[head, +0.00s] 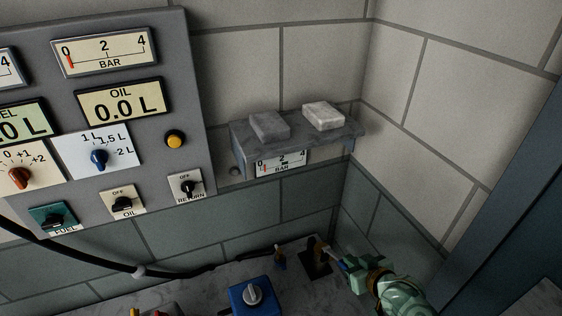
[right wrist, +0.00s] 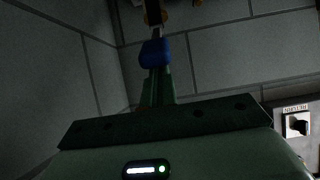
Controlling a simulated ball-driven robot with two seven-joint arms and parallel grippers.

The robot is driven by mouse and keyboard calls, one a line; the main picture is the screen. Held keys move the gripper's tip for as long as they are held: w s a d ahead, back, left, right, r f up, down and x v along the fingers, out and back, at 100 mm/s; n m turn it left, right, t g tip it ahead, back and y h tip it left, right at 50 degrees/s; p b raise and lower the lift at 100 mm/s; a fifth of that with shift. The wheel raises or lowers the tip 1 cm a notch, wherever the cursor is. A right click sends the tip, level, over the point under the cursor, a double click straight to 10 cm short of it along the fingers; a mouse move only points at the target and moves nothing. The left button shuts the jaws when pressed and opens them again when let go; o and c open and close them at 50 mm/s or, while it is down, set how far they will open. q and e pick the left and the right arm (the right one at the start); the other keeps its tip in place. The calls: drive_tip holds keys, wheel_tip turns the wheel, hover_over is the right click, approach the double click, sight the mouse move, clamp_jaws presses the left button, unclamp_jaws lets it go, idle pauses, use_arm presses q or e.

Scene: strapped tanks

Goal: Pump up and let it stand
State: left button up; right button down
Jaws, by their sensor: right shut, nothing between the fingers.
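A grey panel (head: 190,130) on the left carries a bar gauge (head: 104,51) with its red needle near 0 and an oil display (head: 121,101) reading 0.0 L. A second bar gauge (head: 282,163) is partly hidden under a shelf. My right gripper (head: 342,263) is shut and empty beside a small dark upright lever (head: 317,262) with a brownish top; contact is unclear. My left gripper is out of view.
The wall shelf (head: 296,134) holds a dark grey block (head: 269,126) and a lighter block (head: 323,115). A blue box with a grey knob (head: 254,292) sits on the grey top. A black hose (head: 165,274) runs along the wall. A blue-grey post (head: 500,215) stands at right.

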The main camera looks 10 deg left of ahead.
drive_tip(key=shift+f, duration=0.15)
idle(0.4)
drive_tip(key=shift+s+d+f+b, duration=0.25)
drive_tip(key=shift+f+b, duration=0.25)
drive_tip(key=shift+f, duration=0.3)
drive_tip(key=shift+s+d+f+b, duration=0.15)
drive_tip(key=shift+s+f+b, duration=0.25)
drive_tip(key=shift+f, duration=0.4)
drive_tip(key=shift+s+d+f+b, duration=0.25)
drive_tip(key=shift+f+b, duration=0.3)
drive_tip(key=shift+f, duration=0.45)
drive_tip(key=shift+r, duration=0.15)
drive_tip(key=shift+w+a+r+p, duration=0.2)
drive_tip(key=shift+w+r+p, duration=0.1)
drive_tip(key=shift+r+p, duration=0.45)
drive_tip(key=shift+w+a+r+p, duration=0.25)
drive_tip(key=shift+r+p, duration=0.25)
drive_tip(key=shift+r, duration=0.45)
drive_tip(key=shift+w+a+r+p, duration=0.15)
drive_tip(key=shift+w+r+p, duration=0.2)
drive_tip(key=shift+r+p, duration=0.4)
drive_tip(key=shift+r, duration=0.2)
